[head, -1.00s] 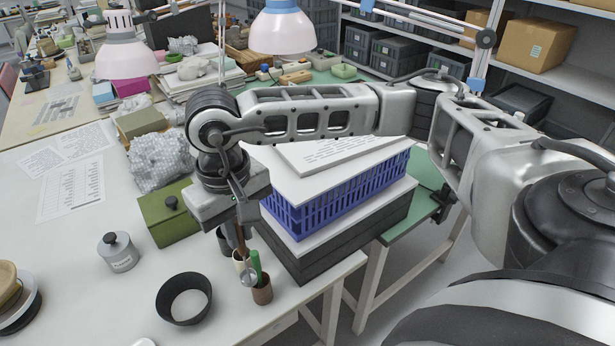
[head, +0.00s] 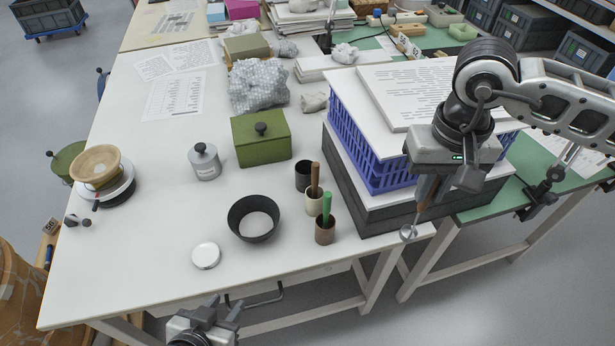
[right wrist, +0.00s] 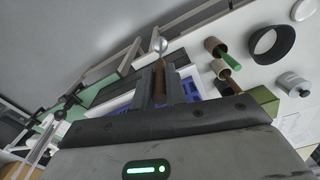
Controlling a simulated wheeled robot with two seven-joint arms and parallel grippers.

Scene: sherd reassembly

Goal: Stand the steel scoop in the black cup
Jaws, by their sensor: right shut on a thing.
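The steel scoop (head: 409,232) hangs from my right gripper (head: 430,195), with its bowl low and its brown handle between the fingers. The right wrist view also shows the scoop (right wrist: 160,46) beyond the fingertips. In the head view it is right of the cups, by the table's right front edge, touching no cup. The black cup (head: 304,176) stands upright on the table, the farthest of three small cups; no tool shows in it. My left gripper (head: 224,308) is at the bottom of the head view, in front of the table edge, fingers apart and empty.
A cream cup (head: 314,204) with a brown-handled tool and a brown cup (head: 325,236) with a green-handled tool stand nearer the front. A wide black ring (head: 240,216) and green box (head: 262,150) stand to the left. The blue crate (head: 365,150) is to the right.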

